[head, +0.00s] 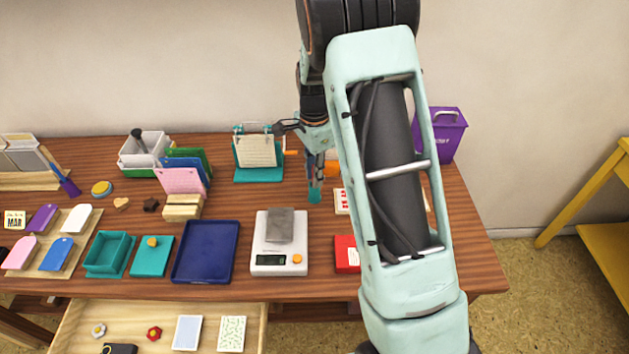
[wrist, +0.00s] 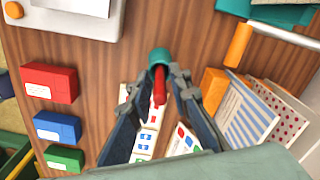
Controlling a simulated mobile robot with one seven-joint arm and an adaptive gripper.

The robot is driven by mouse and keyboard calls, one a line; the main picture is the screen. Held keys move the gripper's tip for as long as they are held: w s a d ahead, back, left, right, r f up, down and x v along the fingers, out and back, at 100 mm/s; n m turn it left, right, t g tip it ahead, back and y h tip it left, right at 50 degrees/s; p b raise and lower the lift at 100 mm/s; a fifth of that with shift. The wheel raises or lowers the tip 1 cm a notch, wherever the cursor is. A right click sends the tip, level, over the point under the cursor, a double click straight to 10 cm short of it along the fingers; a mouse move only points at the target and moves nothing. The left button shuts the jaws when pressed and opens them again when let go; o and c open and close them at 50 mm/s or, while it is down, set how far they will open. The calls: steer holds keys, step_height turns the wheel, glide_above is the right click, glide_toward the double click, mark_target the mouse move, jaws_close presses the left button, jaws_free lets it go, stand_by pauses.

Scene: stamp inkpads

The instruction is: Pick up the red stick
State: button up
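The red stick (wrist: 159,90) shows in the wrist view with its near end toward the camera. Its far end meets a round teal piece (wrist: 160,56); I cannot tell whether it stands in it or is joined to it. In the head view my gripper (head: 315,174) points down over the table, just above a small teal piece (head: 314,196). The red stick cannot be made out there.
Printed cards (wrist: 146,140) lie beneath the fingers. Red (wrist: 49,83), blue (wrist: 57,127) and green (wrist: 64,158) boxes lie left. Striped and dotted cards (wrist: 247,116) with an orange block (wrist: 214,86) stand close right. A scale (head: 280,259) and purple bin (head: 446,134) flank the arm.

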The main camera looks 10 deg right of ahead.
jaws_close()
step_height(320, 180, up, 10)
stand_by(0.4)
steer(key=shift+c, duration=1.1)
jaws_free()
steer(key=shift+p, duration=0.3)
jaws_close()
